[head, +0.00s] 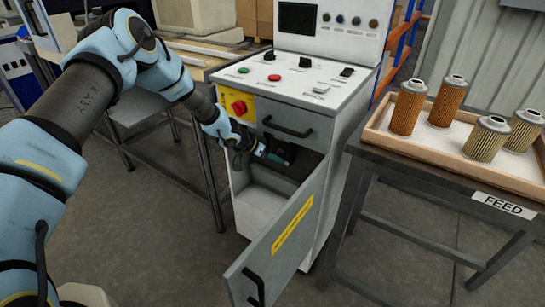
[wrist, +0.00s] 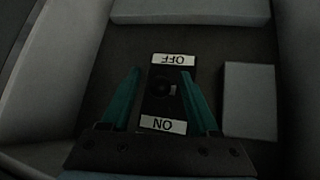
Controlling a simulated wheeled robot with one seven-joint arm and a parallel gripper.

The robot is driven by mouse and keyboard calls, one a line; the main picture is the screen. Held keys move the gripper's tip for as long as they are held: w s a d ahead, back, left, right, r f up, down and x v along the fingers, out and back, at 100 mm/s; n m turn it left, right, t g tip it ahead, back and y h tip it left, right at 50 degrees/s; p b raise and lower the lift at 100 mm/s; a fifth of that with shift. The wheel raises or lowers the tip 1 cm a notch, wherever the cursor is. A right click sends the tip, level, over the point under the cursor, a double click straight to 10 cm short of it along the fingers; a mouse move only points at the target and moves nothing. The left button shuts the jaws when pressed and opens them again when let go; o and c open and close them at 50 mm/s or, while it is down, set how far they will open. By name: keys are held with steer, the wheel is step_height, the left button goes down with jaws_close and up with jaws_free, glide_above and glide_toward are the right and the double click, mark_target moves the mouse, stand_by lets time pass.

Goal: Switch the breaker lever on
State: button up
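The breaker (wrist: 155,105) is a dark plate inside the cabinet. In the wrist view it reads upside down, with the OFF label (wrist: 172,60) at the top and the ON label (wrist: 163,124) at the bottom. A dark round shape, apparently the lever (wrist: 162,88), shows between the labels; its position is too dark to tell. My gripper (wrist: 160,74) has teal fingers apart on either side of the breaker, with nothing seen between them in their grasp. In the head view my gripper (head: 277,153) is inside the cabinet opening, and the breaker is hidden.
The cabinet door (head: 280,247) hangs open toward the front. A drawer with a handle (head: 288,127) is just above the opening. A grey block (wrist: 249,100) is right of the breaker. A tray (head: 455,170) with several filter cartridges stands on the FEED table at right.

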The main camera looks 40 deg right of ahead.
steer(key=v, duration=1)
steer(key=shift+a+r+b, duration=0.2)
steer(key=shift+r+b, duration=0.15)
